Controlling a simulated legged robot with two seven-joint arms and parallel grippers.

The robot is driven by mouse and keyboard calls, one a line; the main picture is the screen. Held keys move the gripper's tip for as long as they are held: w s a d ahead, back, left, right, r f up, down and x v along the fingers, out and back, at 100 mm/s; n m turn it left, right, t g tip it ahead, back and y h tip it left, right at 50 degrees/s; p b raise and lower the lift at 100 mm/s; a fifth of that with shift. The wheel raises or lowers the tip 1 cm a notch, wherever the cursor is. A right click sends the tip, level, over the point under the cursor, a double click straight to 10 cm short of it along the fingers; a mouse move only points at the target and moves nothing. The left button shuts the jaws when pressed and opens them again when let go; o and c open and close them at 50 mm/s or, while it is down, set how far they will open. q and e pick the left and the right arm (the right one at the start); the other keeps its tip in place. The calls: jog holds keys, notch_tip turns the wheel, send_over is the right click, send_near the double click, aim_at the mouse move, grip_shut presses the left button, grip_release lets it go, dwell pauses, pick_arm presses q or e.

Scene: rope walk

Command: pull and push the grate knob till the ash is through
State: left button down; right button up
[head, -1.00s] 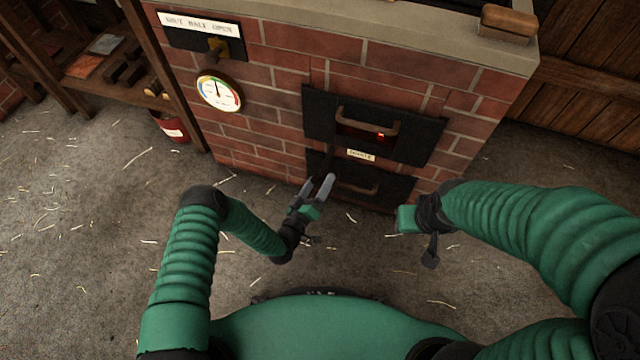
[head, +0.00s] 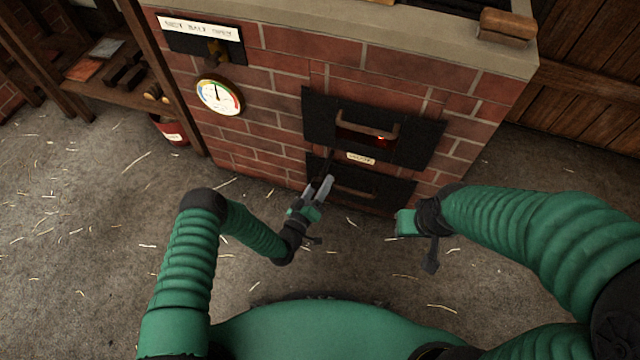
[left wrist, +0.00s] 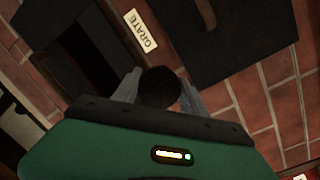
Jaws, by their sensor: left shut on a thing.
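The dark grate knob shows as a black round end (left wrist: 158,88) between my fingers in the left wrist view. My left gripper (head: 319,187) is shut on the knob, with one grey finger on each side. The GRATE label (head: 361,158) sits between the two doors and also shows in the left wrist view (left wrist: 141,31). My right gripper (head: 405,222) hangs apart from the furnace, and its fingers cannot be made out. The ash is not visible.
A red glow (head: 381,140) shows in the upper black door (head: 415,138). A round gauge (head: 219,95) and a signed lever plate (head: 203,35) are on the brick wall. A wooden shelf (head: 95,88) and a red bucket (head: 172,130) stand at left. The straw-strewn floor is open.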

aim_at(326, 165)
pick_arm(q)
jog(key=b+x, duration=0.1)
jog(key=x, duration=0.1)
jog(key=b+x, duration=0.1)
jog(key=x, duration=0.1)
jog(key=b+x, duration=0.1)
jog(key=x, duration=0.1)
jog(key=shift+w+a+f+b, duration=0.25)
jog(key=shift+w+a+b, duration=0.05)
jog(key=shift+w+a, duration=0.05)
jog(key=shift+w+r, duration=0.15)
jog(key=shift+w, duration=0.05)
jog(key=shift+r, duration=0.1)
jog(key=c, duration=0.9)
grip_release()
jog(key=shift+o, duration=1.3)
jog(key=shift+w, duration=0.1)
jog(key=shift+d, duration=0.1)
